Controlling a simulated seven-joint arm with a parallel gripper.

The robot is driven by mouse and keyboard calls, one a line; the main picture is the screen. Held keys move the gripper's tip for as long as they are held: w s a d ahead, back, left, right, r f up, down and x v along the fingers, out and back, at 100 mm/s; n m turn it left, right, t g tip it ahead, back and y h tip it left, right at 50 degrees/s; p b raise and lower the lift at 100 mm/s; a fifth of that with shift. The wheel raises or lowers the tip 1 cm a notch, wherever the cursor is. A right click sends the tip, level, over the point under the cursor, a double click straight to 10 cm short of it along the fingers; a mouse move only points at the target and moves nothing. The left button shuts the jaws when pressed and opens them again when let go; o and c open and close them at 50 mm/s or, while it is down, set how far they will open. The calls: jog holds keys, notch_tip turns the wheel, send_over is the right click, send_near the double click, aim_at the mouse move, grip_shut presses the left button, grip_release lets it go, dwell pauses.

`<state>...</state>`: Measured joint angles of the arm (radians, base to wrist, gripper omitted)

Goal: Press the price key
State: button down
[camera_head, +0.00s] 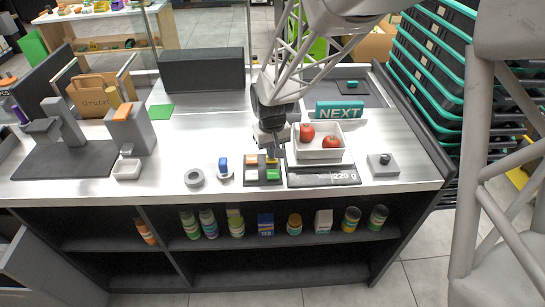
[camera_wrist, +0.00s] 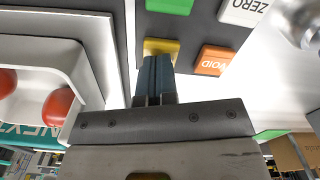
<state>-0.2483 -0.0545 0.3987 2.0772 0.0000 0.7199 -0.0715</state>
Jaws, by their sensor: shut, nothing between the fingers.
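A dark keypad (camera_head: 263,182) stands at the counter's front edge, with a green key (camera_head: 273,173), a white key, an orange key and a yellow key. In the wrist view the white key (camera_wrist: 244,11) reads ZERO and the orange key (camera_wrist: 214,60) reads VOID. The yellow key (camera_wrist: 161,45) is partly hidden by my fingers, and I see no label on it. My gripper (camera_head: 271,156) points down and is shut and empty. In the wrist view its fingertips (camera_wrist: 155,60) overlap the yellow key; I cannot tell whether they touch it.
A scale (camera_head: 322,179) reading 220 g, with a white tray (camera_head: 318,154) holding two tomatoes, stands close right of the keypad. A blue-and-white item (camera_head: 223,169) and a grey roll (camera_head: 194,178) are to its left. A NEXT sign (camera_head: 339,111) stands behind the tray.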

jog(key=shift+f, duration=0.5)
dwell(0.5)
jog(key=shift+r, duration=3.5)
jog(key=shift+r, duration=0.1)
jog(key=shift+s+d+r, duration=0.15)
jog(key=shift+s+d, duration=0.05)
jog(key=s+d+r+m+t, duration=0.1)
jog(key=s+d+r, duration=0.3)
jog(key=s, duration=0.5)
jog(key=s+d+r+m, duration=0.1)
jog(key=s+d+r, duration=0.3)
jog(key=s, duration=0.5)
jog(key=s+d+r+m+t, duration=0.1)
jog(key=s+d+r, duration=0.3)
jog(key=s, duration=0.5)
jog(key=shift+s+d+r+m+t, duration=0.15)
jog(key=shift+d+r+m+t, duration=0.2)
jog(key=shift+d, duration=0.9)
